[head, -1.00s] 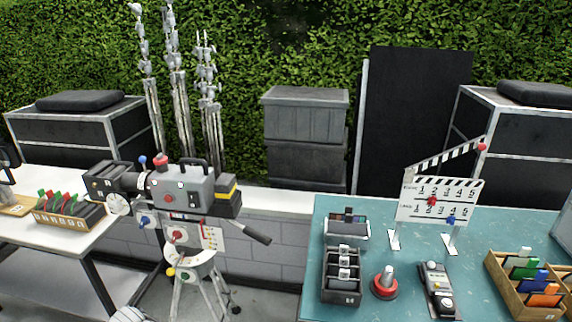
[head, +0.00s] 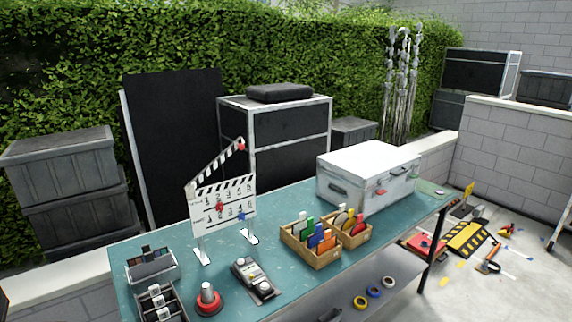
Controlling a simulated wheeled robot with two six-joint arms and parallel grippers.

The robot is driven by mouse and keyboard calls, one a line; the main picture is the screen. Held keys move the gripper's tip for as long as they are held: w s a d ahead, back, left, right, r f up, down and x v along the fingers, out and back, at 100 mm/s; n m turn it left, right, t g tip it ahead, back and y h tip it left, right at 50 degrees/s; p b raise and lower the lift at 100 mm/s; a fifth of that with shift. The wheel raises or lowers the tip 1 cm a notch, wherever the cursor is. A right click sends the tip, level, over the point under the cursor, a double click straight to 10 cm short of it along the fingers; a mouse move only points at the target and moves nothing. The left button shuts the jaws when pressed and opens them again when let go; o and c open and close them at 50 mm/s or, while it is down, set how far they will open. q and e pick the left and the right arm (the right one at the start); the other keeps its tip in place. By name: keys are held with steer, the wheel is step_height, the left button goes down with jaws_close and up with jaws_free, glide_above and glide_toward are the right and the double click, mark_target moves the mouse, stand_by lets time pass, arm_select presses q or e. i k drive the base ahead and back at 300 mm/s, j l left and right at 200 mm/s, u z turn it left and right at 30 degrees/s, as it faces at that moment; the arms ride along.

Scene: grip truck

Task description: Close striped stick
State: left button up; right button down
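The striped stick (head: 213,167) is the black-and-white top bar of a clapperboard. It is raised at an angle, hinged at the left, with a red knob (head: 241,145) at its upper right end. The white clapperboard slate (head: 226,207) stands upright on two white feet on the teal table (head: 130,252). A red knob (head: 219,208) and a blue knob (head: 241,216) sit on the slate's face. A wedge-shaped gap shows between the stick and the slate's striped top edge. Neither of my grippers shows in the head view.
A red-based button or joystick (head: 208,300), a grey control box (head: 254,281), a dark slotted rack (head: 160,301) and wooden trays of coloured cards (head: 311,256) stand in front of the clapperboard. A white case (head: 368,176) stands at the table's right. Tools lie on the floor beyond.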

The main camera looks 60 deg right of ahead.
mark_target(238, 144)
steer(key=z, duration=1.6)
steer(key=i+l+u, duration=0.1)
steer(key=u, duration=0.7)
steer(key=l+u, duration=0.4)
steer(key=l, duration=0.25)
steer(key=k+l+u, duration=0.1)
steer(key=l+u, duration=0.3)
steer(key=l, duration=0.25)
steer(key=k+l, duration=0.1)
steer(key=l, duration=0.35)
steer(key=l+u, duration=0.15)
steer(key=l, duration=0.3)
steer(key=k+l, duration=0.15)
steer(key=l, duration=0.3)
steer(key=k+l+u, duration=0.1)
steer(key=l, duration=0.3)
steer(key=k+l, duration=0.1)
steer(key=l, duration=0.35)
steer(key=k+l+u, duration=0.15)
steer(key=l, duration=0.3)
steer(key=k+l, duration=0.1)
steer(key=l, duration=0.3)
steer(key=k+l, duration=0.15)
steer(key=l, duration=0.25)
steer(key=k+l, duration=0.1)
steer(key=l, duration=0.3)
